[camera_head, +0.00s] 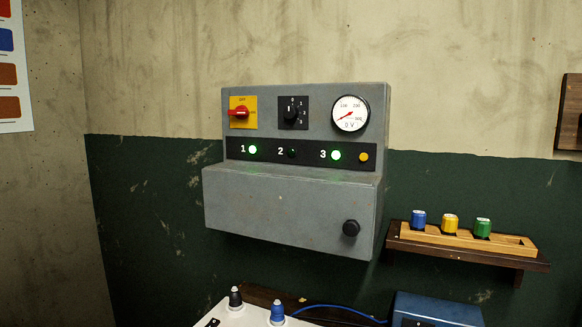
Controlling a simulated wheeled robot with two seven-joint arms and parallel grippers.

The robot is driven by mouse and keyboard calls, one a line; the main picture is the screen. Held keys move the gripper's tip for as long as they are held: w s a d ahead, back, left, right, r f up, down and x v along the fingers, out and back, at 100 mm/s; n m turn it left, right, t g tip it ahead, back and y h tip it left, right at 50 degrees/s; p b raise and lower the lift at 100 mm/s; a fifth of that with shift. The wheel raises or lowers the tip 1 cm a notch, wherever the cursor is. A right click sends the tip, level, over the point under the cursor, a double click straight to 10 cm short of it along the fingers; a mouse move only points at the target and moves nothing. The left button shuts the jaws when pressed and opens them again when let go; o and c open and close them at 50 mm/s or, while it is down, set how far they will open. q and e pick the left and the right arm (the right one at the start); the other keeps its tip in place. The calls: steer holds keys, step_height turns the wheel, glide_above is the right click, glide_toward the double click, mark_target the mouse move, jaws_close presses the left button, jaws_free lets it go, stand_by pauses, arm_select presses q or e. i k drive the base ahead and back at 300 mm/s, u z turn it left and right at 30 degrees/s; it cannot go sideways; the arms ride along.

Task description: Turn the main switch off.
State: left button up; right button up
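The main switch (239,113) is a red rotary handle on a yellow plate at the upper left of a grey wall panel (290,205). Its handle lies roughly horizontal, and a small "OFF" label appears at the top of the plate. To its right are a black selector knob (291,113) marked with numbers and a round dial gauge (350,113) with a red needle. Below, lamps 1 (253,150) and 3 (336,155) glow green, and lamp 2 (291,153) is dark. Neither of my grippers is in view.
A wooden shelf (465,258) at the right holds a rack with blue, yellow and green cylinders. Below the panel are a white surface (243,317) with dark and blue plugs, a blue cable and a blue box (437,308). The space before the switch is clear.

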mark_target(241, 112)
steer(key=z, duration=0.2)
steer(key=k, duration=0.8)
steer(key=u, duration=1.05)
steer(key=i, duration=1.45)
steer(key=z, duration=0.35)
